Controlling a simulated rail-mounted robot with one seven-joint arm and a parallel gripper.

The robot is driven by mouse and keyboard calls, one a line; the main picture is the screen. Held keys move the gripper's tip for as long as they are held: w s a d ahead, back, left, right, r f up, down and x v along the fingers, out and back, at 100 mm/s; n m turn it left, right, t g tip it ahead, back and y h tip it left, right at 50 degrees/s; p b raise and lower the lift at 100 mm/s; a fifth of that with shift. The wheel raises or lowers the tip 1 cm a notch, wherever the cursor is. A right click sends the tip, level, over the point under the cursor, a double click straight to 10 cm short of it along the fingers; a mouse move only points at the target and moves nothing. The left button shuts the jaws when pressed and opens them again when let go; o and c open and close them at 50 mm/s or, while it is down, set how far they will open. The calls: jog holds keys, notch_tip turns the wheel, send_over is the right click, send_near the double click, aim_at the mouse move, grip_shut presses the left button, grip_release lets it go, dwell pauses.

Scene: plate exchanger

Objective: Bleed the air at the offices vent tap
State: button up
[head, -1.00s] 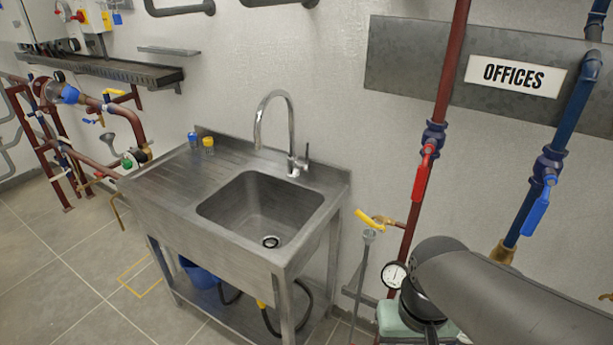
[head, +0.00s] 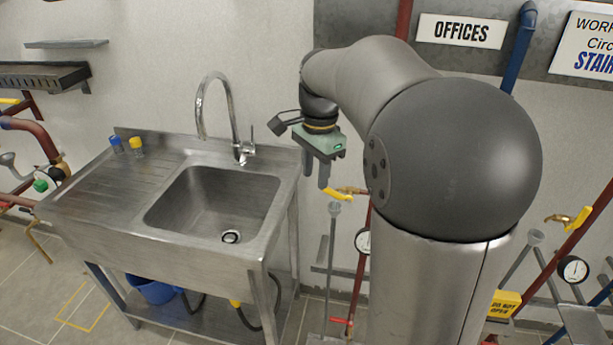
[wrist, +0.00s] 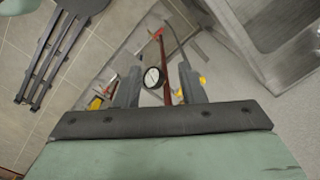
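The offices vent tap (head: 338,194) has a yellow lever on a brass body, on the red pipe below the OFFICES sign (head: 461,31). A grey tundish pipe (head: 334,209) stands below its outlet. My gripper (head: 316,178) points down just above and left of the lever in the head view. Its two fingers are apart with nothing held between them. In the wrist view my gripper (wrist: 159,76) is open, and a yellow lever (wrist: 202,80) shows beside the right finger, partly hidden. I cannot tell whether finger and lever touch.
A steel sink (head: 212,203) with a tall faucet (head: 236,120) stands left of the tap. A pressure gauge (head: 362,241) sits low on the red pipe. A second yellow-levered tap (head: 571,217) is at right, near a yellow DO NOT OPEN tag (head: 503,304). My arm hides the pipes between.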

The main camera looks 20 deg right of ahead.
jog(key=w+d+r+m+b, duration=0.1)
jog(key=w+d+r+m, duration=0.1)
jog(key=w+d+m, duration=0.75)
send_near(337, 194)
jog(key=w+f, duration=0.1)
jog(key=f, duration=0.2)
jog(key=a+f, duration=0.1)
jog(key=f, duration=0.2)
jog(key=w+a+f, duration=0.1)
jog(key=f, duration=0.2)
jog(key=shift+w+a+f, duration=0.15)
jog(key=shift+w+a, duration=0.1)
jog(key=shift+w, duration=0.05)
